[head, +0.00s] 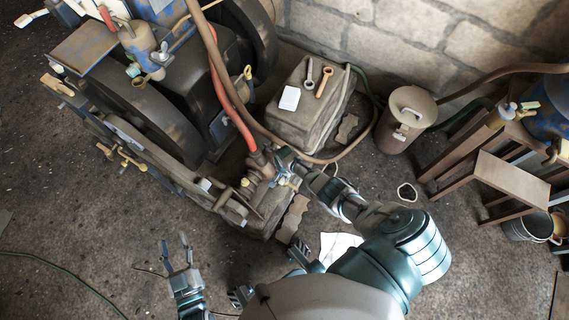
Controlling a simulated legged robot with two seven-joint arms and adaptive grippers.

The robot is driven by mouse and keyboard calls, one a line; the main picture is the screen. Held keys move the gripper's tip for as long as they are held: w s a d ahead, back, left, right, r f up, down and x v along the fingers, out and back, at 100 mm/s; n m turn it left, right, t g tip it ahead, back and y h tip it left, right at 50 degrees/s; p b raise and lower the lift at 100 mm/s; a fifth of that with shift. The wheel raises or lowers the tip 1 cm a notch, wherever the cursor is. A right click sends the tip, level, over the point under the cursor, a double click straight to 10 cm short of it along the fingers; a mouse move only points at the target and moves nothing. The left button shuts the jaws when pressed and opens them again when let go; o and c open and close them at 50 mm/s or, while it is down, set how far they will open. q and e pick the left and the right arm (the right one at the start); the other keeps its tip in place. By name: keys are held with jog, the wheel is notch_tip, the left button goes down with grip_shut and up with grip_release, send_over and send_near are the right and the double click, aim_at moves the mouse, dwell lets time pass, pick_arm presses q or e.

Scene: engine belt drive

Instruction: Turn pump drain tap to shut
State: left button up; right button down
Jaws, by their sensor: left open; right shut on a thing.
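A brown pump fitting (262,164) sits at the lower end of the red hose, at the near right end of the engine frame. My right gripper (284,168) is shut at this fitting, on what looks like the pump drain tap. Its fingers cover most of the tap, so I cannot tell how the handle is turned. My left gripper (178,255) is open and empty above the floor, at lower middle-left, apart from the engine frame.
The engine with its dark flywheel (150,110) fills the upper left. The red hose (228,95) runs down from it. A stone block (325,118) with two wrenches stands behind my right gripper. A lidded can (404,120) and wooden stand (505,178) are right.

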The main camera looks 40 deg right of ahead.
aim_at(284, 177)
jog(key=c, duration=1)
grip_release()
jog(key=shift+f, duration=0.15)
jog(key=shift+r, duration=0.2)
jog(key=shift+r, duration=0.25)
notch_tip(284, 177, up, 11)
